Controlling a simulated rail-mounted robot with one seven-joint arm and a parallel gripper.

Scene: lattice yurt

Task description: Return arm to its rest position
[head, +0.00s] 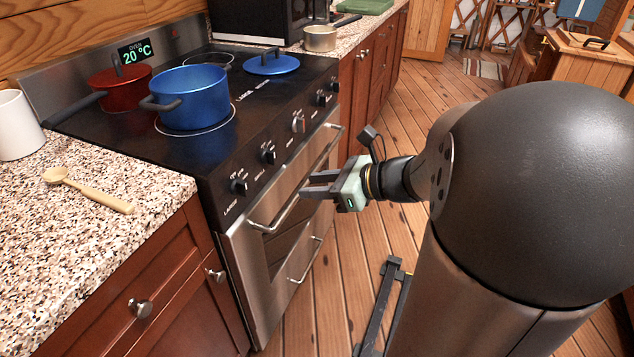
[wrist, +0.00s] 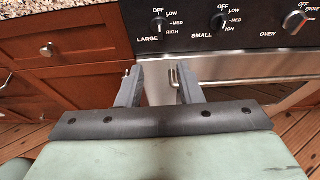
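My gripper (head: 308,184) is in front of the stove (head: 278,200), with its fingers pointing at the oven front. In the wrist view, the two dark fingers (wrist: 160,75) are apart with nothing gripped between them. In the head view, the fingertips overlap the bar handle (head: 296,198) of the oven door. An end of this handle (wrist: 174,76) shows close to the right finger in the wrist view. I cannot tell whether they touch. The oven door looks shut. My arm reaches in from the right of the head view.
A blue pot (head: 195,97), a red pan (head: 120,90) and a blue lid (head: 271,64) are on the cooktop. A white mug (head: 18,125) and a wooden spoon (head: 90,190) are on the left counter (head: 60,245). Control knobs (head: 267,153) project above the handle. The wooden floor behind is open.

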